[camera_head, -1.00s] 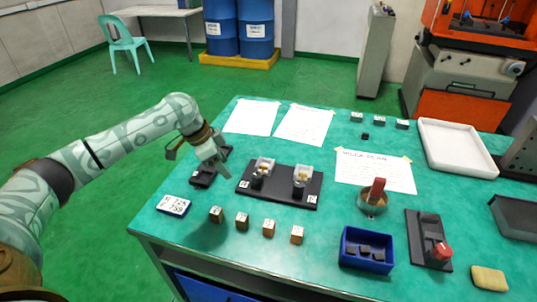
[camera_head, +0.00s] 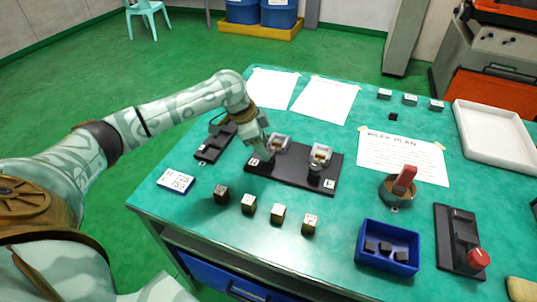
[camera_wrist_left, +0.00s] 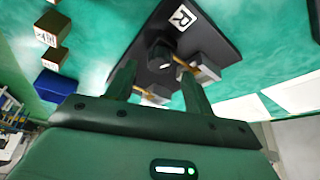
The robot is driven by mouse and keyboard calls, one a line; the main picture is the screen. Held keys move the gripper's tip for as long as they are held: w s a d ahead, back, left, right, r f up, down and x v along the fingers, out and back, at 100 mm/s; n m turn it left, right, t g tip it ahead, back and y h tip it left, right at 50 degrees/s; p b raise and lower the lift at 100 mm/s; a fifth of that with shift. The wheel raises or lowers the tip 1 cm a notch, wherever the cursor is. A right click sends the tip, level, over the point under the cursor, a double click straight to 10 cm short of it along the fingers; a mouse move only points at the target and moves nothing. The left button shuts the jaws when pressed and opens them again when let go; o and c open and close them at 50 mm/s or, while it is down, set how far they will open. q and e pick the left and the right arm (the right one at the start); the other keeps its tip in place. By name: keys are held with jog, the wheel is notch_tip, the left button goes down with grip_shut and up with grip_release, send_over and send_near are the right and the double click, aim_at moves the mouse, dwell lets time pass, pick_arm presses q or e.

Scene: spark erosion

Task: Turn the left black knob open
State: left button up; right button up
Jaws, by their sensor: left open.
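A black base plate (camera_head: 290,177) on the green table carries two pale valve blocks. The left block (camera_head: 279,141) and the right block (camera_head: 320,155) stand toward its back. My left gripper (camera_head: 264,153) is over the plate's left end, in front of the left block, and hides the left knob in the head view. In the left wrist view, a black knob (camera_wrist_left: 160,57) lies just beyond and between the open fingers of my left gripper (camera_wrist_left: 157,82); I cannot tell whether they touch it. The right knob (camera_head: 315,168) is clear. My right gripper is not in view.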

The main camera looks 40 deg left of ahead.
pick_arm(q)
jog(key=x, duration=0.2)
jog(key=shift+f+b, duration=0.25)
jog(key=shift+b, duration=0.05)
jog(key=shift+w+d+f, duration=0.1)
jog(key=shift+d+f, duration=0.05)
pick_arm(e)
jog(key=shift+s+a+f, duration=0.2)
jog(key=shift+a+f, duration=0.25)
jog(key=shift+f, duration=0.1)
